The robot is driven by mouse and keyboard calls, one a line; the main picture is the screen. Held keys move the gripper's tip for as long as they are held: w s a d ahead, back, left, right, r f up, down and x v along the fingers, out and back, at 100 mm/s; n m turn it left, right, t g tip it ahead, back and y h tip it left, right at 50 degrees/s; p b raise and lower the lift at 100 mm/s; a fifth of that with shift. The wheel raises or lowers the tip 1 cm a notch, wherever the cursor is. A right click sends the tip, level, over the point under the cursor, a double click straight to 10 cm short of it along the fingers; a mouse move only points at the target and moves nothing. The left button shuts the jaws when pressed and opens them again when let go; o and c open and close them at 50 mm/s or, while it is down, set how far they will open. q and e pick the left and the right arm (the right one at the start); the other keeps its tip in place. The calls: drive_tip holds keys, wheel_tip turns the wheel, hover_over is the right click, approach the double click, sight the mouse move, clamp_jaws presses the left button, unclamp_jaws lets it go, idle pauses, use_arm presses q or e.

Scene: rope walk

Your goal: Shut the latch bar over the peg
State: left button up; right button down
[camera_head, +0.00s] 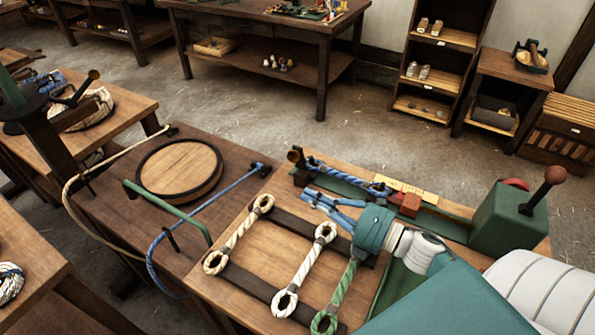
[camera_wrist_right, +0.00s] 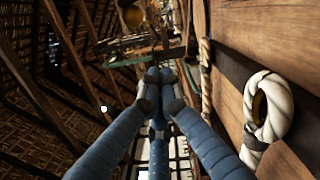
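A green bar (camera_head: 165,208), bent down at its right end, stands over the dark wooden bench at the left; I take it as the latch bar. A short dark peg (camera_head: 171,238) stands under it, beside the blue rope (camera_head: 205,211). The bar passes above and apart from the peg, as far as I can tell. My right gripper (camera_head: 312,200), with blue fingers, is above the ladder-like rope frame, well right of the bar. Its fingers show in the right wrist view (camera_wrist_right: 160,78), tips close together, with nothing seen between them. My left gripper is out of view.
A round wooden lid (camera_head: 180,168) lies behind the bar. Rope pieces with eye loops (camera_head: 292,283) lie on the front bench below my right gripper. A green box (camera_head: 508,218) with a knobbed lever stands at the right. The floor beyond the benches is clear.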

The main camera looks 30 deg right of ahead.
drive_tip(key=w+r+p, duration=0.1)
drive_tip(key=w+p, duration=0.1)
drive_tip(key=w, duration=0.5)
drive_tip(key=shift+w+r, duration=0.15)
drive_tip(key=shift+w, duration=0.15)
drive_tip(key=shift+r, duration=0.1)
